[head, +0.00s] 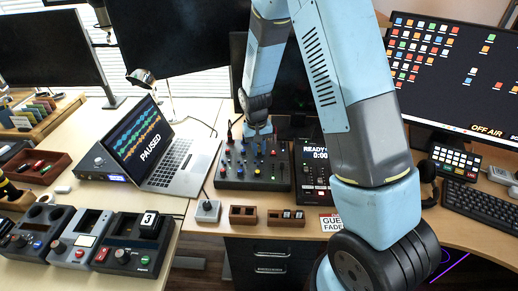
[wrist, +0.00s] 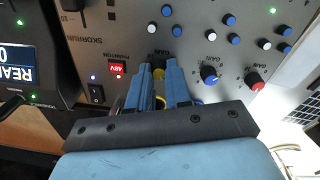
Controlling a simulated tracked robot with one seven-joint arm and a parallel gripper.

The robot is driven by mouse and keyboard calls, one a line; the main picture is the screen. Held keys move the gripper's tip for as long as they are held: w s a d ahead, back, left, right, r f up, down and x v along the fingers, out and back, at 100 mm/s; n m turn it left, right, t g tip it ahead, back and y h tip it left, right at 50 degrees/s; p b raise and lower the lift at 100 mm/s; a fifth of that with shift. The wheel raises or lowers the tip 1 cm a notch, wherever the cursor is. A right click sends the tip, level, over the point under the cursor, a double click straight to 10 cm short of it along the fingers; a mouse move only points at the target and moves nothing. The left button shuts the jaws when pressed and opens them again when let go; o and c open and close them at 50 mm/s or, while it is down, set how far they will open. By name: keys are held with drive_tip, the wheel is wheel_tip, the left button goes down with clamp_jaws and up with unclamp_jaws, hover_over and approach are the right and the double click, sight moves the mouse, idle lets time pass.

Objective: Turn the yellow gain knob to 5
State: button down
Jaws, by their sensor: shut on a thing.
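The yellow gain knob (wrist: 159,73) shows in the wrist view between the blue fingers of my gripper (wrist: 158,68). The fingers are shut on it, one on each side. Its pointer and most of its scale are hidden, so I cannot read its setting. It sits on the grey mixer panel (wrist: 120,45), in a row with a blue gain knob (wrist: 209,74) and a red gain knob (wrist: 254,80) to its right. In the head view my gripper (head: 258,130) reaches down to the back part of the mixer (head: 228,183).
A red 48V button (wrist: 117,69) and a black switch (wrist: 96,93) lie close left of the fingers. The laptop (head: 178,165) stands left of the mixer and a READY display (head: 315,155) right of it. Small wooden trays (head: 243,222) sit in front.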

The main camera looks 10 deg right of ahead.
drive_tip(key=m, duration=0.4)
drive_tip(key=shift+w+m, duration=0.1)
drive_tip(key=shift+m, duration=0.3)
idle(0.4)
drive_tip(key=c, duration=1.1)
unclamp_jaws()
drive_tip(key=shift+o, duration=0.2)
drive_tip(key=shift+r, duration=0.1)
wheel_tip(320, 180, up, 14)
drive_tip(key=shift+a+f, duration=0.25)
drive_tip(key=shift+a, duration=0.1)
drive_tip(key=shift+w, duration=0.1)
